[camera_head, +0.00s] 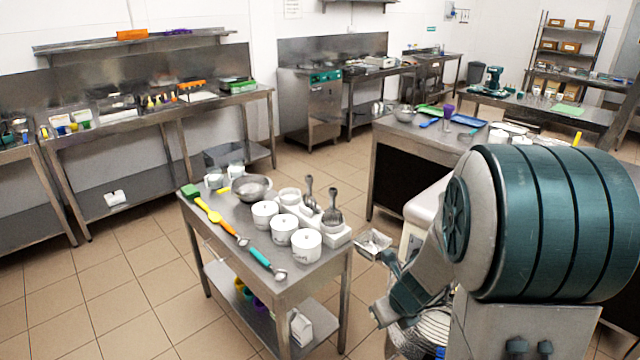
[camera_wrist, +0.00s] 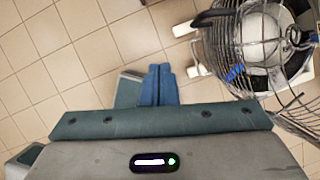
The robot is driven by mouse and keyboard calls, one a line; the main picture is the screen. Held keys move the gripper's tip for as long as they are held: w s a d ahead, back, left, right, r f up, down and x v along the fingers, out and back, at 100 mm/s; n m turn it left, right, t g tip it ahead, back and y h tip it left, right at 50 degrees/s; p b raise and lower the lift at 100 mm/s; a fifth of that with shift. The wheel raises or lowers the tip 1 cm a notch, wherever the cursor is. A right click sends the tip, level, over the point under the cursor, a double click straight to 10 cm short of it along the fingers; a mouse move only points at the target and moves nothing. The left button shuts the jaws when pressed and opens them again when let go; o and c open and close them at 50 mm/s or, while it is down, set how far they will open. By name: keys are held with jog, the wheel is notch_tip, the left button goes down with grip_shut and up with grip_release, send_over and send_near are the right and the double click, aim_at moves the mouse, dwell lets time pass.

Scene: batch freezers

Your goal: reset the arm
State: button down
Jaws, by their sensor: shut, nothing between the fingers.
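My gripper (camera_wrist: 159,86) shows in the wrist view with its two blue fingers together and nothing between them. It hangs over the tiled floor, clear of any object. In the head view my arm is bent at the right side, its big teal joint covering much of the picture there. I cannot clearly make out the fingertips in that view.
A machine with a round wire guard (camera_wrist: 245,45) stands close to the right of my gripper. In the head view a steel table (camera_head: 300,278) with white tubs (camera_head: 306,246) and scoops stands left of my arm. Tiled floor (camera_head: 120,265) is free farther left.

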jog(key=s+a+r+n+b, duration=0.2)
jog(key=s+r+n, duration=0.3)
jog(key=n, duration=1.1)
jog(key=s+a+r+n+h+b, duration=0.1)
jog(key=s+a+r+n+b, duration=0.1)
jog(key=s+r+n, duration=0.3)
jog(key=s+n+b, duration=0.1)
jog(key=s+n, duration=0.3)
jog(key=n, duration=0.7)
jog(key=shift+s+h+b, duration=0.3)
jog(key=shift+b, duration=0.1)
jog(key=shift+r, duration=0.1)
